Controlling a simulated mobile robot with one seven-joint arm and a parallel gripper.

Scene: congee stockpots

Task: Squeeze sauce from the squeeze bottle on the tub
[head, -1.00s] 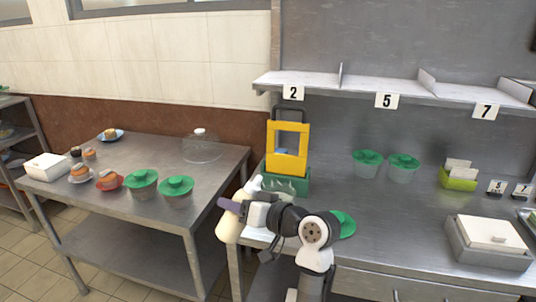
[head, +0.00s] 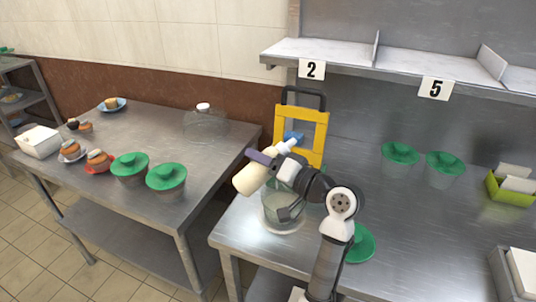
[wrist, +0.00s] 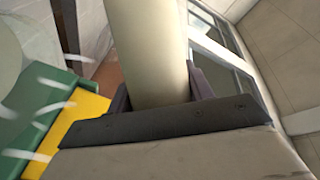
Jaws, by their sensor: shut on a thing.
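My gripper (head: 266,166) is shut on the cream squeeze bottle (head: 249,180), held above the front left part of the steel counter. In the wrist view, the bottle (wrist: 148,45) stands between the purple fingers. A clear tub (head: 272,208) stands on the counter below the bottle and gripper, partly hidden by my arm. A green lid (head: 361,244) lies on the counter to the right of my arm.
A yellow frame (head: 316,135) with a dark handle stands behind the gripper. Two green-lidded tubs (head: 400,153) (head: 445,163) and a lime holder (head: 511,190) are farther right. A numbered shelf (head: 400,66) overhangs the back. The left table (head: 120,200) holds food and lidded tubs.

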